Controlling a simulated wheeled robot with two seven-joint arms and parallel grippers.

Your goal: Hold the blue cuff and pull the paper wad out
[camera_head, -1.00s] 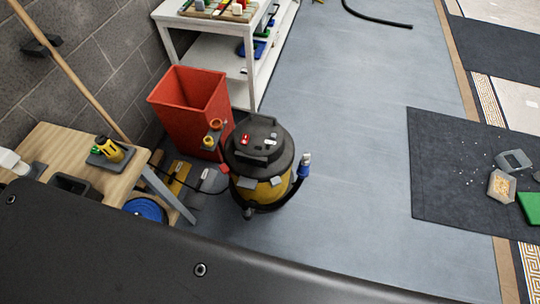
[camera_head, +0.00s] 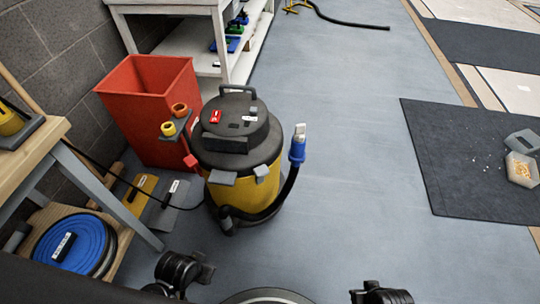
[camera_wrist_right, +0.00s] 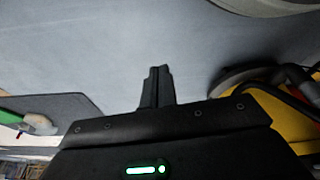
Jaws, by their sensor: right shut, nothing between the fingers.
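The blue cuff (camera_head: 297,150) is at the end of the black hose of the yellow and black vacuum (camera_head: 240,150). It points upward, to the right of the vacuum body. The whitish paper wad (camera_head: 299,130) sticks out of the top of the cuff. My right gripper (camera_wrist_right: 156,72) is shut and empty in the right wrist view, above the grey floor and apart from the vacuum, whose yellow side shows at right. Dark parts of my arms show at the bottom of the head view, well short of the cuff. My left gripper's fingers do not show.
A red bin (camera_head: 150,105) stands behind and left of the vacuum. A wooden bench (camera_head: 35,150) is at the left, with a blue coil (camera_head: 70,245) on its lower shelf. A white shelf unit (camera_head: 190,55) stands behind. A dark mat (camera_head: 455,150) lies right. The floor between is clear.

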